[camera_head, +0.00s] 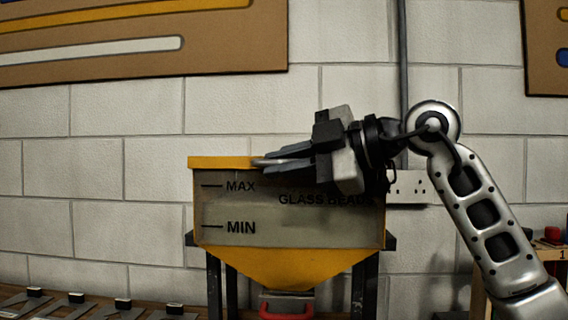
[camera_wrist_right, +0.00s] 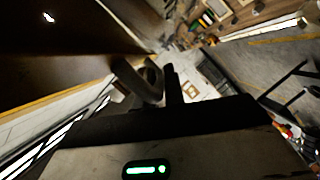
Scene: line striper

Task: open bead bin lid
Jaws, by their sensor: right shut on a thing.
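The bead bin (camera_head: 290,218) is a see-through box marked MAX, MIN and GLASS BEADS, with a yellow funnel bottom. Its yellow lid (camera_head: 215,162) lies flat along the top and looks closed. My right gripper (camera_head: 274,158) reaches in from the right at the height of the lid's front edge. It is shut on a grey, rounded handle (camera_head: 262,162) at the lid. The fingers partly hide the handle and the right part of the lid. In the right wrist view, the dark fingers (camera_wrist_right: 158,82) close around a rounded dark piece. My left gripper is not in view.
The bin stands on a dark frame (camera_head: 214,285) in front of a white block wall. A red handle (camera_head: 286,308) sits below the funnel. A wall socket (camera_head: 412,187) is behind my right arm. A bench with tools (camera_head: 75,303) is at lower left.

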